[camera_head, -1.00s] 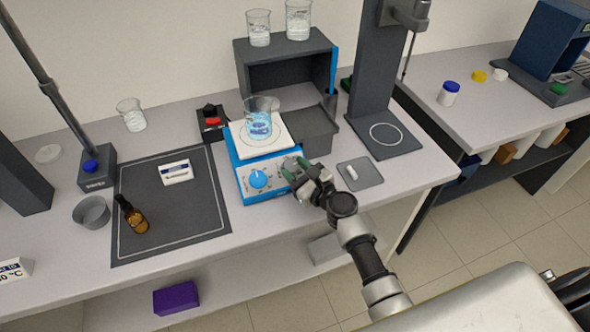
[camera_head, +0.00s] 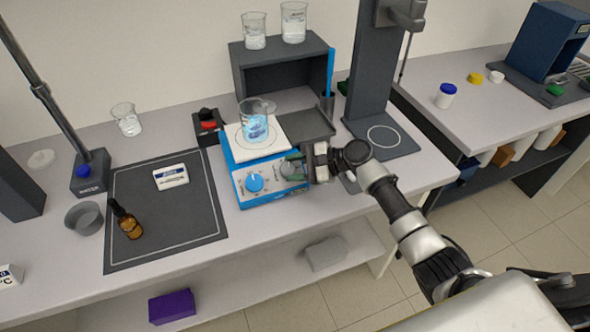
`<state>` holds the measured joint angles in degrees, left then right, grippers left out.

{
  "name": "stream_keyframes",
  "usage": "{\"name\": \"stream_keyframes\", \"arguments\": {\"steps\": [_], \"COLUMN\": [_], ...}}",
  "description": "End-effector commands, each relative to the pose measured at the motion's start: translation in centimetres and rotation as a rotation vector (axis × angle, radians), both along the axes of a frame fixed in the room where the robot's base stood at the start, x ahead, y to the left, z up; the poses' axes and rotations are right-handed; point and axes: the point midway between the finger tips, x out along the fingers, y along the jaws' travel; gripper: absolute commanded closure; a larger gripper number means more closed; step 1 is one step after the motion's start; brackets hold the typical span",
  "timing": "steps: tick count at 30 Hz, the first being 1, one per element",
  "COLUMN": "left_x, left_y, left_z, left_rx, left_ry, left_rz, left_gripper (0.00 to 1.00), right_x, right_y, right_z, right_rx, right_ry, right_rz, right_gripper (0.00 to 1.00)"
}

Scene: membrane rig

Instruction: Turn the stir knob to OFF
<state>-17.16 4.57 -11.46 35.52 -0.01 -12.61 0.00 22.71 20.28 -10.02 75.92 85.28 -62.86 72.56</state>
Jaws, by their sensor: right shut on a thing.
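The blue stirrer hotplate (camera_head: 238,188) with a white top stands on the bench. A beaker of blue liquid (camera_head: 255,125) sits on its top. A blue knob (camera_head: 255,183) with a white pointer is uncovered on the left of its front panel. My right gripper (camera_head: 293,168) reaches in from the right and is shut on the grey knob at the right of this panel, which I take for the stir knob. The fingers hide most of this knob, so its pointer and labels cannot be read. My left gripper is not in view.
A red-topped black box (camera_head: 207,126) stands just left of the hotplate. A dark shelf (camera_head: 282,48) with beakers on it stands behind.

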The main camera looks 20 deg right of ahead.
Motion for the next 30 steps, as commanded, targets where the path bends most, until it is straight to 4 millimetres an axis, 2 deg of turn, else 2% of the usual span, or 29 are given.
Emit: {"name": "stream_keyframes", "arguments": {"steps": [15,30], "left_x": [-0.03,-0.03], "left_y": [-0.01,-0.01], "left_z": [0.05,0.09], "left_rx": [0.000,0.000], "left_ry": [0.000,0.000], "left_rz": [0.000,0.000], "left_gripper": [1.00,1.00], "right_x": [0.53,0.56], "right_y": [0.00,0.07], "right_z": [0.38,0.34], "right_rx": [-0.203,-0.245], "right_ry": [-0.007,-0.007], "right_rz": [0.295,0.357], "right_gripper": [0.82,0.82]}}
